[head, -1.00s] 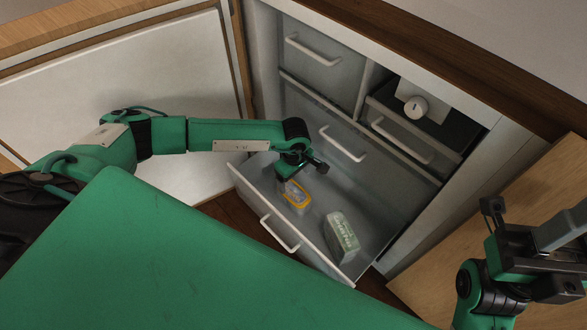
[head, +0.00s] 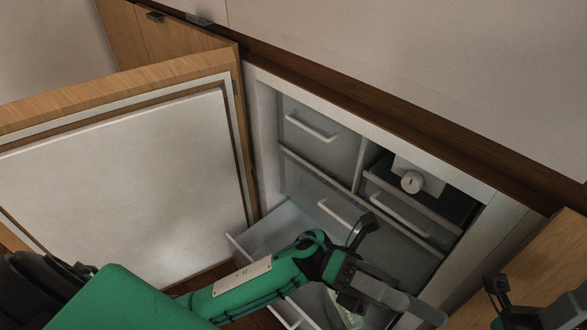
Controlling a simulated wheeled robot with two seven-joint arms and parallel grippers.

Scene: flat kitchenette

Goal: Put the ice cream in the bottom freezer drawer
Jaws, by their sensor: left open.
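The bottom freezer drawer (head: 275,232) is pulled out at the lower middle. My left arm reaches across it and covers much of its inside. My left gripper (head: 408,306) is open, above the drawer's right part, with its fingers pointing right. The ice cream, seemingly the yellow-rimmed tub seen in the drawer earlier, is hidden behind my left arm now. A green and white package (head: 345,312) lies in the drawer, partly covered by the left gripper. My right gripper (head: 503,300) shows only in part at the lower right edge; its jaw state is unclear.
The white-lined freezer door (head: 130,190) stands wide open at left. Closed drawers (head: 322,135) fill the freezer above the bottom one. A box with a round white knob (head: 412,182) is at the upper right inside. A wooden panel (head: 535,260) stands at right.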

